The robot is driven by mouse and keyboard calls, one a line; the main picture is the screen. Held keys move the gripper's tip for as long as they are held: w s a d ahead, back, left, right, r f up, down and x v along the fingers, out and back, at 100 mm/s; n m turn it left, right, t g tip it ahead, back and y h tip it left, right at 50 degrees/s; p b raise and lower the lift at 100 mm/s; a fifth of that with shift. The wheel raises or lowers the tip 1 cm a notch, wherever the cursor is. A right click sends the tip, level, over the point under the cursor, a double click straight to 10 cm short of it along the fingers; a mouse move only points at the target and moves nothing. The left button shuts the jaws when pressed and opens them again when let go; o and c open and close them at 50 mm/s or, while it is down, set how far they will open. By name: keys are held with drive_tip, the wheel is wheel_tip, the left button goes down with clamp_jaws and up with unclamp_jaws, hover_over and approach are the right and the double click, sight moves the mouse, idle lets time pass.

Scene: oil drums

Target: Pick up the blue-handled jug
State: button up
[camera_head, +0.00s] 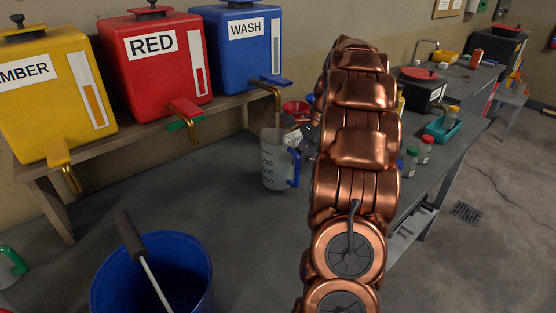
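The blue-handled jug (274,162) stands upright on the grey bench, left of my copper-coloured arm. It is clear, with dark measuring marks on its side. Its blue handle (294,168) is on the right side, close to the arm in the picture. My arm rises through the middle of the view and hides what lies behind it. I cannot make out my gripper; the far end of the arm shows no fingers.
Amber (50,90), red (155,62) and blue wash (240,45) drums with taps stand on a shelf behind. A blue bucket (110,285) with a stick is at front left. Small bottles (426,150) and a teal tray (442,128) are right of my arm. The bench between bucket and jug is clear.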

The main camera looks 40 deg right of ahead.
sight(297, 186)
drive_tip(key=shift+p+x, duration=0.65)
drive_tip(key=shift+x, duration=1.6)
drive_tip(key=shift+s, duration=0.15)
drive_tip(key=shift+c, duration=0.4)
clamp_jaws()
